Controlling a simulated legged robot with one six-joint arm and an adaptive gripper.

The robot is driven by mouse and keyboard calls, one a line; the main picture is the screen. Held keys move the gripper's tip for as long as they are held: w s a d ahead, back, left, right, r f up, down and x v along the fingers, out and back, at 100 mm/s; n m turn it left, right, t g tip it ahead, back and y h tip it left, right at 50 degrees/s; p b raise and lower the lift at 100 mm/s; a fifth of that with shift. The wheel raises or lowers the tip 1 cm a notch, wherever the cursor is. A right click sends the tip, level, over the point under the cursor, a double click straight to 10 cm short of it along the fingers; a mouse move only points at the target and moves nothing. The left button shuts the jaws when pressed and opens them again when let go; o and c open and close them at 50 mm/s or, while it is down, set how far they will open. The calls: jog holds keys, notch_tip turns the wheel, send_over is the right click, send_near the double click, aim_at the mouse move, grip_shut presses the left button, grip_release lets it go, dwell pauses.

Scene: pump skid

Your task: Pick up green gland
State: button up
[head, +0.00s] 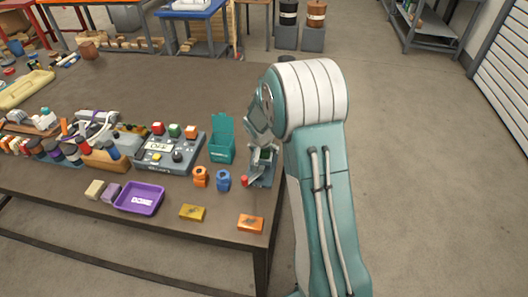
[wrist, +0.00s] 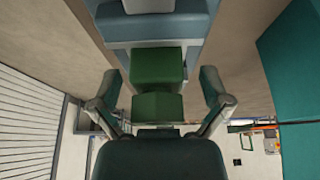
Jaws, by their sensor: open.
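The green gland (wrist: 158,66) shows in the wrist view as a dark green blocky piece against a grey-blue body (wrist: 160,28). A second green face sits just below it, probably part of the same piece. My gripper (wrist: 161,84) is open, with one finger on each side of the green piece and a gap visible at both sides. In the head view my gripper (head: 258,157) is at the table's right edge, and a bit of green (head: 265,153) shows there, largely hidden by my arm. Whether the fingers touch it cannot be told.
A teal open box (head: 222,148) stands just left of my gripper. An orange gland (head: 200,176) and a blue gland (head: 223,179) stand in front. A control box (head: 168,152), purple tray (head: 138,199), yellow block (head: 192,212) and orange block (head: 250,223) share the table.

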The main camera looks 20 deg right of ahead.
jog(key=shift+a, duration=0.1)
jog(key=c, duration=1.3)
jog(key=shift+r, duration=0.15)
jog(key=shift+d+r, duration=0.2)
jog(key=shift+r, duration=0.05)
notch_tip(320, 180, up, 3)
jog(key=shift+f, duration=0.2)
jog(key=s+a+r, duration=0.1)
jog(key=s+r, duration=0.2)
jog(key=s, duration=0.1)
jog(key=s+a+r, duration=0.2)
jog(key=s+r, duration=0.1)
jog(key=s, duration=0.1)
jog(key=s+a+r, duration=0.2)
jog(key=s+r, duration=0.1)
jog(key=s, duration=0.2)
jog(key=shift+s+r, duration=0.1)
jog(key=shift+r, duration=0.25)
